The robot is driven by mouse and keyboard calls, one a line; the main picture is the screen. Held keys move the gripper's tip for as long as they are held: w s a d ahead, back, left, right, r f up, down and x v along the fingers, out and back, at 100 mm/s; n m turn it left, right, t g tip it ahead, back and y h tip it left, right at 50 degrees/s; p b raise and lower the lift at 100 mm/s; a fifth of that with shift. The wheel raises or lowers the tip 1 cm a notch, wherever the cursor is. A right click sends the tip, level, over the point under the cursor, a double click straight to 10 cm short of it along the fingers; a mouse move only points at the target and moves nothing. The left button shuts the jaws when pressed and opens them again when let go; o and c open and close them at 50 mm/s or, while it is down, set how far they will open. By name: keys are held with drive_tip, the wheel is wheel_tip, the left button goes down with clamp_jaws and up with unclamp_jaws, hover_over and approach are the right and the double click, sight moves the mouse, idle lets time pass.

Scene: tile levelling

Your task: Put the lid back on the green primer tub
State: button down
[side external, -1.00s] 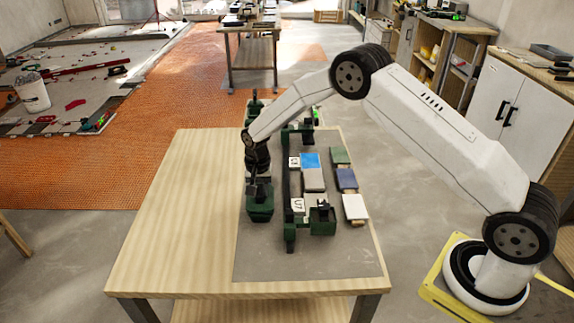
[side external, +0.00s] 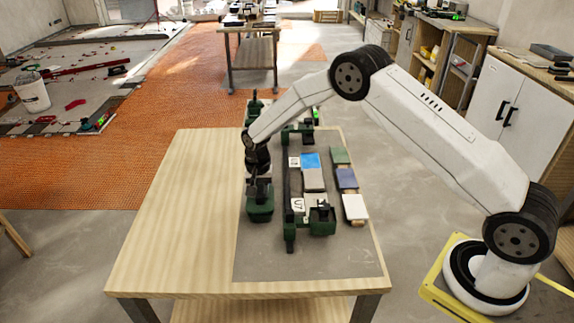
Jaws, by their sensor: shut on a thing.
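My gripper (side external: 255,183) points down at the left part of the grey mat. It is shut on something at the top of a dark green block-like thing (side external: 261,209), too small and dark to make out. I cannot tell whether this green thing is the primer tub, and I cannot make out a separate lid. My fingers hide part of its top. A similar green thing with a dark upright part (side external: 255,106) stands at the far end of the mat, behind my wrist.
A green-ended frame (side external: 290,225) with grey and blue tiles (side external: 311,161) stands right of my gripper. A row of green, blue and white tiles (side external: 355,208) lies further right. The wooden table (side external: 170,235) is clear at left; the mat's front (side external: 305,264) is bare.

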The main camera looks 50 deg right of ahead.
drive_tip(key=shift+f, duration=0.55)
idle(1.0)
unclamp_jaws()
idle(0.5)
drive_tip(key=shift+r, duration=0.15)
drive_tip(key=shift+r, duration=3.3)
drive_tip(key=shift+r, duration=0.1)
